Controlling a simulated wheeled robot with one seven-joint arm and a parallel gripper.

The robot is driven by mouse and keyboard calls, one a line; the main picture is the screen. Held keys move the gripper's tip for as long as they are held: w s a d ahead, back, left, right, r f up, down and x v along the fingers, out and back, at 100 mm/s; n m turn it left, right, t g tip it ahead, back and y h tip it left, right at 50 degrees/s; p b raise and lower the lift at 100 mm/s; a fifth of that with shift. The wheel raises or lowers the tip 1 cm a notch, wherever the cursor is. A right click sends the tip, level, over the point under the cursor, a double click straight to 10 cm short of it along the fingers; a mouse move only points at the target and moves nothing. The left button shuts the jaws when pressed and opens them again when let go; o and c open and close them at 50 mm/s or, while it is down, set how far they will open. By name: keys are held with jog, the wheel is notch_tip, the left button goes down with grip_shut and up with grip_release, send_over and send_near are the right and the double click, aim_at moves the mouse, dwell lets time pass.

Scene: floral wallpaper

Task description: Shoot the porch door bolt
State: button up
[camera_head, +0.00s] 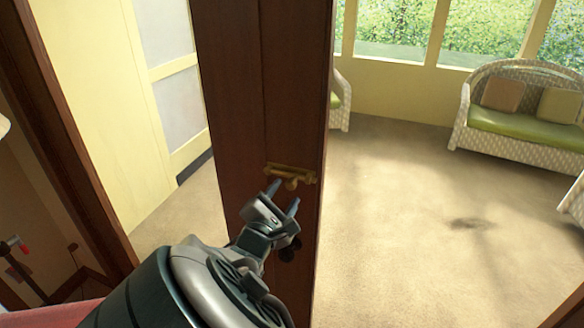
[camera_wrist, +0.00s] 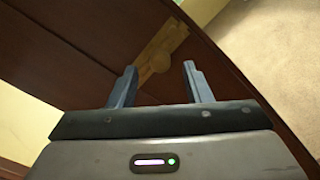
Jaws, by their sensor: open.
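The porch door (camera_head: 263,85) is a dark brown wooden panel that stands edge-on to the doorway, with open room on both sides of it. A brass bolt (camera_head: 291,174) with a round knob is fixed on the door's face near its right edge. In the wrist view the brass bolt (camera_wrist: 160,57) lies slantwise just beyond the fingertips. My gripper (camera_head: 284,194) is open, with its two fingers apart, just below and in front of the bolt. In the wrist view my gripper (camera_wrist: 160,72) has the knob between the lines of its fingers. I cannot tell whether they touch.
A wicker sofa (camera_head: 525,115) with green seat and cushions stands at the back right. A wicker chair (camera_head: 342,103) is partly hidden behind the door. A brown door frame (camera_head: 75,150) stands at the left. The carpet (camera_head: 420,220) right of the door is clear.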

aim_at(290, 187)
jog(key=shift+x, duration=2.55)
